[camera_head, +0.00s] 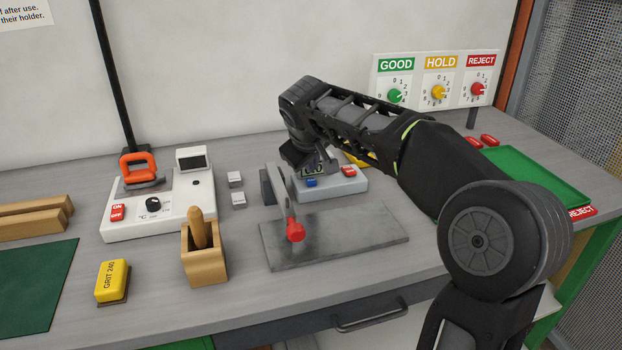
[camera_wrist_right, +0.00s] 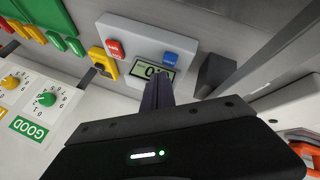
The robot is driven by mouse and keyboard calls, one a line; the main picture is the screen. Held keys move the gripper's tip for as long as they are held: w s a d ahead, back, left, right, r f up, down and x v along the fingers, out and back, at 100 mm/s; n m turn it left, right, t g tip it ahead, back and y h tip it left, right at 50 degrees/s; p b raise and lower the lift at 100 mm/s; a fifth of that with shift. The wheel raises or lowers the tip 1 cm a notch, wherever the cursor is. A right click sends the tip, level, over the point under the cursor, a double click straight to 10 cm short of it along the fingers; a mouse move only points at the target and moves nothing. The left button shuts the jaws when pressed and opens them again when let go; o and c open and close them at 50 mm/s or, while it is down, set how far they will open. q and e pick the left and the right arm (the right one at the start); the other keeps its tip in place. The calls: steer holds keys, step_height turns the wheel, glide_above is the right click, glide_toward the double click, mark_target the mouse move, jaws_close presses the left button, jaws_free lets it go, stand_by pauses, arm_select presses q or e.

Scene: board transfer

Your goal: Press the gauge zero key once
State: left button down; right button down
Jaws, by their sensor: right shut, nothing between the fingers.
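The gauge box (camera_head: 345,186) is light grey, with a small display (camera_head: 313,168), a blue key (camera_head: 311,182) and a red key (camera_head: 348,171). In the right wrist view the gauge body (camera_wrist_right: 140,38) shows the red key (camera_wrist_right: 115,48), the blue key (camera_wrist_right: 171,60) and the display (camera_wrist_right: 154,72). The key lettering is too small to read surely. My right gripper (camera_head: 307,165) is shut and empty, at the display end of the gauge. Its fingertips (camera_wrist_right: 158,82) overlap the display in the wrist view, apart from both keys in the picture. Contact cannot be told. My left gripper is out of view.
A white soldering-style station (camera_head: 190,215) and wooden holder (camera_head: 205,262) are left. A green tray (camera_head: 535,175) lies right. Dial signs (camera_head: 437,80) stand behind.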

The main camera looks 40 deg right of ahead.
mark_target(311, 181)
steer(key=shift+r+p, duration=1.65)
steer(key=shift+r, duration=0.65)
steer(key=shift+r, duration=0.1)
